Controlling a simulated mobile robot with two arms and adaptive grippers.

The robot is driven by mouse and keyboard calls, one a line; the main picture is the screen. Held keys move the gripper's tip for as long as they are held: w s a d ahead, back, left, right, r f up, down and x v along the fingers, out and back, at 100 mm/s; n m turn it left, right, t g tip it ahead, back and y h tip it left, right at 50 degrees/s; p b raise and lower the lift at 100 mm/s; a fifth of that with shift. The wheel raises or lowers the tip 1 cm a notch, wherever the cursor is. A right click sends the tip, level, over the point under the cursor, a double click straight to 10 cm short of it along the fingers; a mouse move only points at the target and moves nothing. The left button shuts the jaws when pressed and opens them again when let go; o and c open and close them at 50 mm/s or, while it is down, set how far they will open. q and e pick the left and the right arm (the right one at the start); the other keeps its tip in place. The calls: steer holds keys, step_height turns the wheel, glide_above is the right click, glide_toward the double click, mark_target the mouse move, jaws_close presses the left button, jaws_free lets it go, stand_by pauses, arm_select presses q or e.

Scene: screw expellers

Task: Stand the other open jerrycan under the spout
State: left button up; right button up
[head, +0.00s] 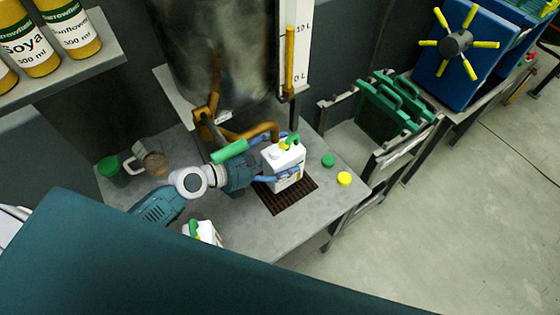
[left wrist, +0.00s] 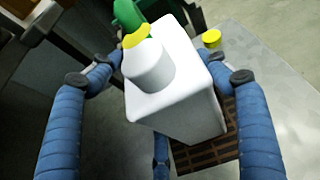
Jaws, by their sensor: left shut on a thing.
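My left gripper (head: 288,160) is shut on a white jerrycan (head: 284,170), with its blue fingers on either side of it. The jerrycan is roughly upright, with a green handle and yellow at its mouth; it fills the middle of the left wrist view (left wrist: 185,95). It is at the back of the brown slatted grate (head: 290,200), close by the brown spout (head: 262,133). I cannot tell whether it rests on the grate or whether its mouth is exactly under the spout. Another white jerrycan with green on top (head: 207,232) is partly hidden at the front. My right gripper is not in view.
A green valve lever (head: 230,151) is beside the spout. A metal tank (head: 215,50) rises behind. A jug (head: 152,158) and green-lidded container (head: 110,168) stand left.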

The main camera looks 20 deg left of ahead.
arm_select(q)
steer(key=shift+w+f+b, duration=0.1)
steer(key=shift+f+b, duration=0.2)
steer(key=shift+f, duration=0.85)
steer(key=shift+f, duration=0.2)
steer(key=o, duration=1.7)
